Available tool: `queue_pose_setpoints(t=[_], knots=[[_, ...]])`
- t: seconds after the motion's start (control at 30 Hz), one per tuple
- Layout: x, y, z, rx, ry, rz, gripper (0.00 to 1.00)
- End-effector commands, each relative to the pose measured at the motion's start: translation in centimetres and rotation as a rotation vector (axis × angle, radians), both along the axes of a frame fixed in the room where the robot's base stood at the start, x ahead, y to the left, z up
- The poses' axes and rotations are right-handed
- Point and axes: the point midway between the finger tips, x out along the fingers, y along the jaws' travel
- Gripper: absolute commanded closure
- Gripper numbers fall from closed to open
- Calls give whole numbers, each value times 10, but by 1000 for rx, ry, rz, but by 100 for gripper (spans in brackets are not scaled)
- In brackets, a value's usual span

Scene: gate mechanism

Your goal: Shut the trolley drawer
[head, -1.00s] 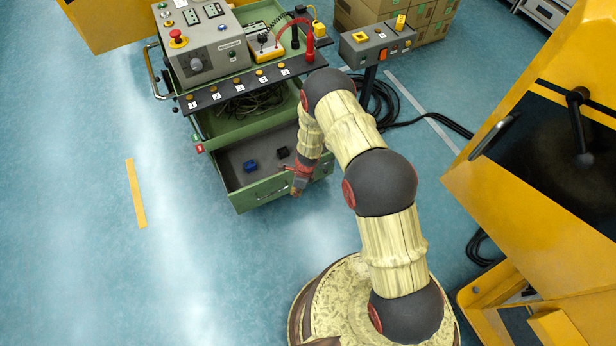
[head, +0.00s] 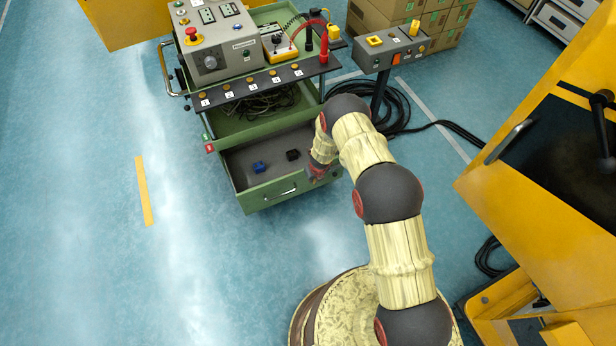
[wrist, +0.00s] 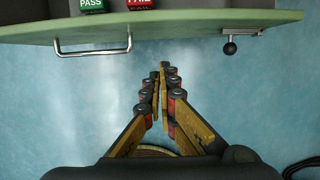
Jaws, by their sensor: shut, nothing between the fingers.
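The green trolley (head: 203,126) stands at upper left in the head view, with its lower drawer (head: 268,195) pulled out. The drawer front has a metal handle (head: 282,191). A blue item (head: 259,167) and a black item (head: 293,155) lie inside. In the wrist view the drawer front (wrist: 190,22) crosses the top, with the handle (wrist: 95,46) at left and a black-knobbed latch (wrist: 230,46) at right. My gripper (wrist: 162,72) is shut and empty, its tips just short of the front between handle and latch, apparently apart from it. The head view hides the fingertips.
A control pedestal (head: 385,50) with trailing black cables stands right of the trolley. A yellow machine (head: 540,200) fills the right side. Cardboard boxes (head: 440,30) are behind. The blue floor left of and in front of the drawer is clear.

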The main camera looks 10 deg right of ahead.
Motion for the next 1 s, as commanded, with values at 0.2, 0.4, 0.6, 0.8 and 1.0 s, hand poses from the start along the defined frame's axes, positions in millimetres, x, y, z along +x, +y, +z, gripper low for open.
queue_pose_setpoints(t=[0.2,0.4,0.6,0.8,1.0], knots=[[9,3,-40,0,0,1,100],[21,7,-38,1,-1,3,100],[33,10,-38,1,-1,4,100],[43,13,-38,2,-2,3,100],[47,14,-38,1,0,1,100]])
